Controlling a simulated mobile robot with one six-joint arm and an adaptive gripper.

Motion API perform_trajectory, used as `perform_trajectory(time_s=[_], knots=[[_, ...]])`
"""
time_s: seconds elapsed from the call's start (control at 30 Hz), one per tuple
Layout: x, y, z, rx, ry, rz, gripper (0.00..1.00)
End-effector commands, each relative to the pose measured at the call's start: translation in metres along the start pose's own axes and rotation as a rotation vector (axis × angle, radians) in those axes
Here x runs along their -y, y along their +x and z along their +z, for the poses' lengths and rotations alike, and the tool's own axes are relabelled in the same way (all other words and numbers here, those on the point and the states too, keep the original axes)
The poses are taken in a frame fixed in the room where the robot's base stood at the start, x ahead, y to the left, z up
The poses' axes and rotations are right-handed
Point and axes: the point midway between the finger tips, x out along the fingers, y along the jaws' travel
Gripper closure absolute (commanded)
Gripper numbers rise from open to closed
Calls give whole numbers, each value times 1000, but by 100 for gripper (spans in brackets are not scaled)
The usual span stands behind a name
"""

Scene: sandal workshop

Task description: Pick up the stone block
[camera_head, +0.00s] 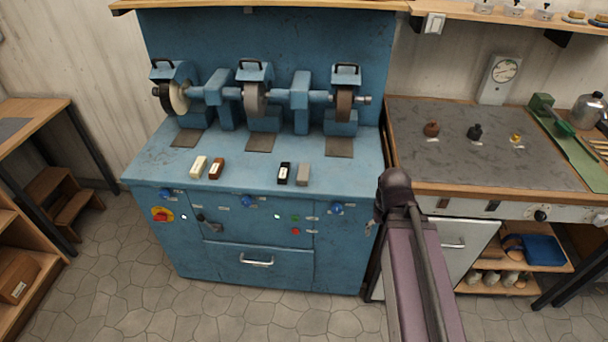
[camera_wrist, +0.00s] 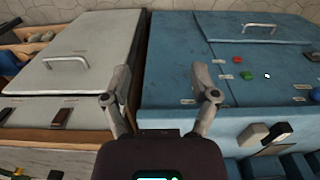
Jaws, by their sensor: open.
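The grey block (camera_head: 303,174), which I take to be the stone block, lies on the blue grinding bench, the rightmost of a row of small blocks. It also shows in the wrist view (camera_wrist: 252,134), low and right of my gripper. My gripper (camera_wrist: 161,80) is open, with nothing between its fingers, in front of the border between the blue bench and the pale cabinet. It is apart from the block. In the head view my arm hides most of the gripper.
A black block (camera_head: 284,173) lies just left of the grey one, with brown (camera_head: 217,168) and cream (camera_head: 199,166) blocks further left. Grinding wheels (camera_head: 255,98) stand behind them. A grey-topped worktable (camera_head: 460,155) with small pots adjoins on the right. The bench surface around the blocks is clear.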

Motion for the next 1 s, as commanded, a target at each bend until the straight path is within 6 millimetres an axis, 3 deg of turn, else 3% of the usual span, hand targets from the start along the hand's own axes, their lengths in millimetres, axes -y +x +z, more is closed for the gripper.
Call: perform_trajectory(time_s=[0.17, 0.37, 0.57, 0.7, 0.83, 1.0], knots=[[10, -8, -22, 0, -1, 0, 3], [42, -27, -77, 0, 1, 0, 3], [99, -53, -152, 0, 9, 0, 3], [147, -70, -201, 0, 16, 0, 3], [187, -82, -236, 0, 23, 0, 3], [223, -92, -261, 0, 30, 0, 3]])
